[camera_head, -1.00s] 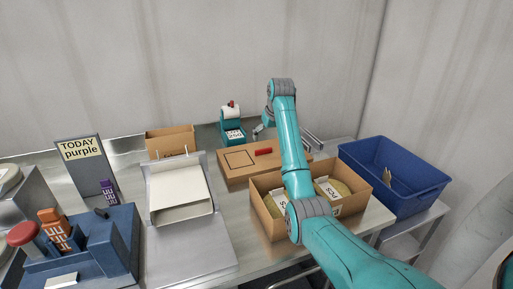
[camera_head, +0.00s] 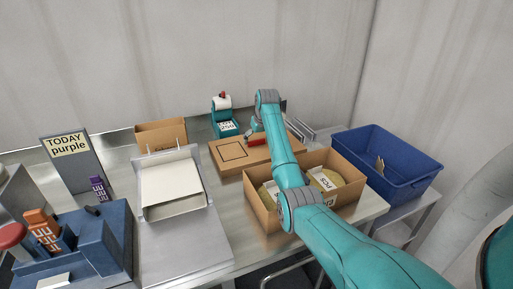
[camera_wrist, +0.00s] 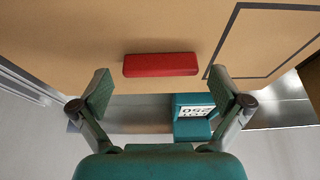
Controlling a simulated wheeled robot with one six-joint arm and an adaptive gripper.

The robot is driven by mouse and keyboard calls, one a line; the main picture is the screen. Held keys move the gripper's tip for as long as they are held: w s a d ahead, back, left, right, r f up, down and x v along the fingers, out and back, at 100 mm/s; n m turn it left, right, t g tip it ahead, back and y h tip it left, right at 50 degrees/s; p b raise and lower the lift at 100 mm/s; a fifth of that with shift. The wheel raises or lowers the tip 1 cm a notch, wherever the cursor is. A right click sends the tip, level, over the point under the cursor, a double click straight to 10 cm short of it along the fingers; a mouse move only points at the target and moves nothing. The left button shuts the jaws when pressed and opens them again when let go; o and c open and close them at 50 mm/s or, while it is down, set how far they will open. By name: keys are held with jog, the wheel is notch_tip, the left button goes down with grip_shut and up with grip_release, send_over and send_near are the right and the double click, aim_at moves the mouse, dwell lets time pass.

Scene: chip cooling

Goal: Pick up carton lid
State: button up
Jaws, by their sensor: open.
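The carton lid (camera_head: 220,165) is a flat brown piece with a dark square outline and a red handle (camera_head: 254,141) on top. It lies on the metal table behind the open carton (camera_head: 335,212). In the wrist view the lid (camera_wrist: 70,30) fills the upper part, and the red handle (camera_wrist: 160,65) lies just ahead of the fingers, apart from them. My gripper (camera_wrist: 163,94) is open and empty, its two fingers spread wider than the handle. In the head view my arm partly hides the lid's right side and most of the gripper.
The open carton holds pale bags with labels. A teal label printer (camera_head: 227,128) stands behind the lid and also shows between my fingers (camera_wrist: 191,130). A blue bin (camera_head: 410,182) is at right. A white tray (camera_head: 170,185) and a small box (camera_head: 160,133) are at left.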

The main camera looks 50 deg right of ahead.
jog(key=shift+w+d+f, duration=0.1)
jog(key=shift+w+f, duration=0.1)
jog(key=shift+f, duration=0.3)
jog(key=c, duration=1)
jog(key=shift+r, duration=0.1)
jog(key=shift+c, duration=0.2)
